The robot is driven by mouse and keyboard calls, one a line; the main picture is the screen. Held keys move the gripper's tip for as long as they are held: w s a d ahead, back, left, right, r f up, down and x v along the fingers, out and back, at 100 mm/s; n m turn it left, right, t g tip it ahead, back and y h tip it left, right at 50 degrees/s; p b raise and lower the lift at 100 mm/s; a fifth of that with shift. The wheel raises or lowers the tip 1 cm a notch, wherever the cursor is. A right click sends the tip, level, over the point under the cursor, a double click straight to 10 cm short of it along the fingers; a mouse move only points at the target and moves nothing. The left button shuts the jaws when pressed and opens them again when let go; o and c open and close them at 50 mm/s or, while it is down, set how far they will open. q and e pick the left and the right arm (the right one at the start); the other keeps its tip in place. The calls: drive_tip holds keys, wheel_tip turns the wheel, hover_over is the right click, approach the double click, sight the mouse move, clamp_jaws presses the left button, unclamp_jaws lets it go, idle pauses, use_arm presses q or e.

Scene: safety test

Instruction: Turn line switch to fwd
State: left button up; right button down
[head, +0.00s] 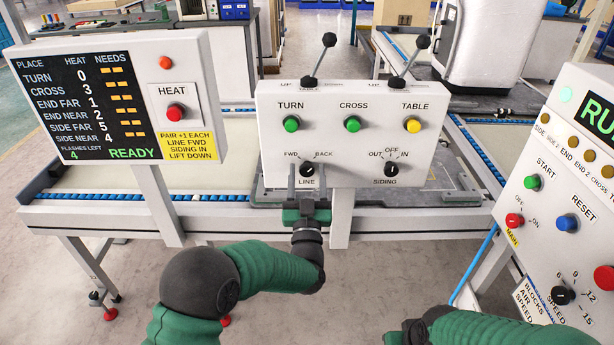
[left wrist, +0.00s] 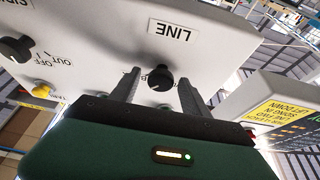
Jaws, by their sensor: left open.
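The black LINE knob (head: 307,169) is low on the left of the white switch panel (head: 330,150), with FWD printed at its upper left and BACK at its upper right. My left gripper (head: 306,208) is just below the knob in the head view. In the left wrist view my left gripper (left wrist: 159,77) is open, with one finger on each side of the LINE knob (left wrist: 160,79). I cannot tell whether either finger touches it. Of my right arm, only part shows at the bottom right; its fingers are hidden.
The SIDING knob (head: 391,170) is right of LINE. Green and yellow buttons and two levers (head: 321,58) are above. A HEAT display board (head: 115,100) stands left, a control box (head: 570,190) right. A conveyor table (head: 230,215) runs behind the panel.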

use_arm(q)
clamp_jaws()
